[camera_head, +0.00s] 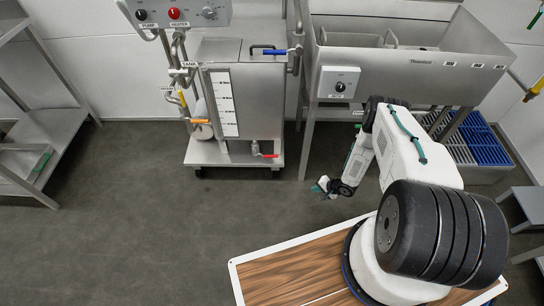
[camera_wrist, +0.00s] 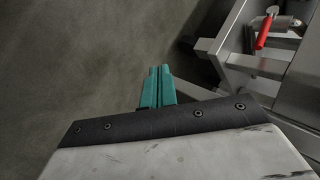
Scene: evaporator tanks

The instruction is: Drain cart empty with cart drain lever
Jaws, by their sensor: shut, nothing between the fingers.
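The cart (camera_head: 240,100) is a steel tank on a low base with a level scale on its front, standing at centre. A red lever (camera_head: 268,155) sits on a valve low on the cart's front right. In the wrist view, a red lever (camera_wrist: 264,32) shows at the upper right, on a valve by a steel frame. My gripper (camera_head: 322,186) is in front of the cart, to the right of and below the red lever, apart from it. In the wrist view, its teal fingers (camera_wrist: 157,72) are together and empty over the floor.
A control panel (camera_head: 176,12) with knobs stands above the cart's left. An orange lever (camera_head: 201,121) and a blue lever (camera_head: 274,52) are also on the cart. A steel sink unit (camera_head: 400,75) stands at right, a shelf (camera_head: 55,125) at left. The floor in front is clear.

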